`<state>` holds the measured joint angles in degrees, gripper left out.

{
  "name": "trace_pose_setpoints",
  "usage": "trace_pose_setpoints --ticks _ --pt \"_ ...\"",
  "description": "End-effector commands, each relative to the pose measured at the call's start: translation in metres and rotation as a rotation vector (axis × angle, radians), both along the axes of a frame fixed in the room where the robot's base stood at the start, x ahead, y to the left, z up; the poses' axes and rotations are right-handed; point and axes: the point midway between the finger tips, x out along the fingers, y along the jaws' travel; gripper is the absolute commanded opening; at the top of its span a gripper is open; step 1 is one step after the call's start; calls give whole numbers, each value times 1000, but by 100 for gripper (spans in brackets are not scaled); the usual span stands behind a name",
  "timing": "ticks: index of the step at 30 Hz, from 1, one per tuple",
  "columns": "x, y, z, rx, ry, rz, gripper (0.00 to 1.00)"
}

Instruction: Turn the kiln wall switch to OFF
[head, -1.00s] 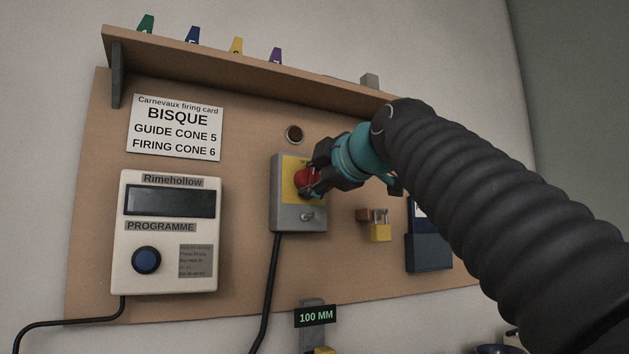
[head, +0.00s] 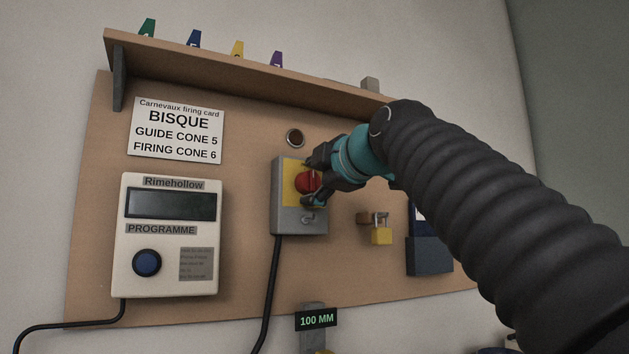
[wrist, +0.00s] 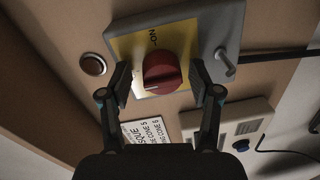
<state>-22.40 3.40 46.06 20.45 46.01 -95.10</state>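The kiln wall switch is a grey box (head: 286,222) with a yellow plate (head: 290,186) and a round red knob (head: 308,182). In the wrist view the red knob (wrist: 162,70) shows a white mark near its lower left edge, and an "ON" label (wrist: 152,39) stands on the yellow plate. An OFF label is not visible. My gripper (head: 314,182) is at the switch, and in the wrist view its two fingers (wrist: 163,84) are open on either side of the knob, with gaps to it.
A metal hasp (head: 308,217) sits low on the switch box. A brass padlock (head: 381,234) hangs to its right. The cream programme controller (head: 168,270) is to the left, and a shelf (head: 240,74) runs above. A black cable (head: 268,300) drops from the box.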

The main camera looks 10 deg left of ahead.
Motion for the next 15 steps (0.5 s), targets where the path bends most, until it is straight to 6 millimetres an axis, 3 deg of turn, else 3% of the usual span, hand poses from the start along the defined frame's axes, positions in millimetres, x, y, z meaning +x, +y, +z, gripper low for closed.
trace_pose_setpoints --ticks 9,15 --pt "-1 -1 -1 -1 2 -1 67" --pt "-15 -12 1 -2 0 -2 67"
